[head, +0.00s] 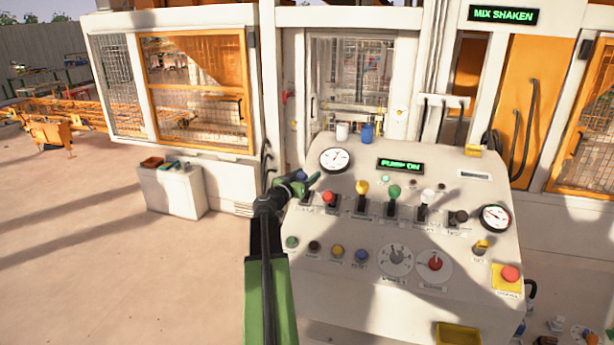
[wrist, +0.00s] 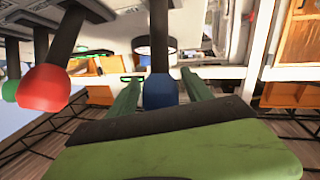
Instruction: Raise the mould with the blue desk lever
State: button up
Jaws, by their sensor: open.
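The blue desk lever (head: 302,176) is the leftmost in the row of levers on the sloped control desk (head: 330,268). In the head view its knob is partly hidden by my green gripper (head: 305,184). In the wrist view, the blue knob (wrist: 160,92) on its dark shaft sits between the two green fingers of my gripper (wrist: 161,78). The fingers are apart, one on each side of the knob, and I cannot tell whether either touches it. I cannot make out the mould behind the mesh window (head: 350,75).
A red-knobbed lever (head: 329,198) stands close to the right of the blue one, and it also shows in the wrist view (wrist: 45,88). Yellow (head: 362,187), green (head: 394,191) and white (head: 428,195) knobs follow. A display (head: 400,165) reads PUMP ON; another (head: 503,15) reads MIX SHAKEN.

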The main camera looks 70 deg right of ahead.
jog(key=shift+d, duration=0.1)
grip_shut()
dwell(0.4)
